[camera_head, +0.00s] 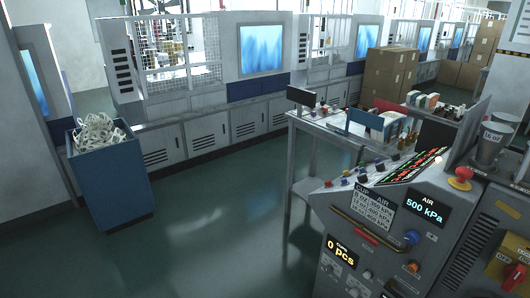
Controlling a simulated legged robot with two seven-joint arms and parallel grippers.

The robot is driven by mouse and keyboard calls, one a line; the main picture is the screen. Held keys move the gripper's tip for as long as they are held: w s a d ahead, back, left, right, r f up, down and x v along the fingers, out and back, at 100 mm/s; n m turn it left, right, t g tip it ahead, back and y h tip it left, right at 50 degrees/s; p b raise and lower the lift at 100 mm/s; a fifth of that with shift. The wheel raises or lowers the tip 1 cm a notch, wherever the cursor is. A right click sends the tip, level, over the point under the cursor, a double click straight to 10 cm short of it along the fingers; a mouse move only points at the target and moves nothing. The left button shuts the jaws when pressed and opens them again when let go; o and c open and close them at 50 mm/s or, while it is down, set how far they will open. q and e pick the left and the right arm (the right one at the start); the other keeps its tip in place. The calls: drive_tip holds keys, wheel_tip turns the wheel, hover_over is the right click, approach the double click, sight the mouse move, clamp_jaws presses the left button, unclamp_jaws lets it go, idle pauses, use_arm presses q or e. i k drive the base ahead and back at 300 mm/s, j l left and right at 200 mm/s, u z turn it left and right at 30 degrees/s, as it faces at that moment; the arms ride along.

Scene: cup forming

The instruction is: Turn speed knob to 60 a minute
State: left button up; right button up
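A grey machine console (315,200) stands at the lower right. Its slanted panel carries a white cup and air pressure chart (375,209), a display reading AIR 500 kPa (428,208) and a display reading 0 pcs (341,252). A blue knob (411,237) and an orange knob (414,267) sit near the middle of the panel. Small grey knobs (328,268) are at its lower left. A red switch on a yellow plate (515,277) is at the far right. I cannot tell which one is the speed knob. Neither gripper is in view.
A red mushroom button (461,176) tops the console, with stacked cups (491,140) behind it. A grey table (310,124) stands behind. A blue bin (112,190) of white scraps is at left. Cartons (389,72) stand at back right. The green floor between is clear.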

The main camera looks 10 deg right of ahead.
sight(329, 269)
drive_tip(key=z, duration=1.45)
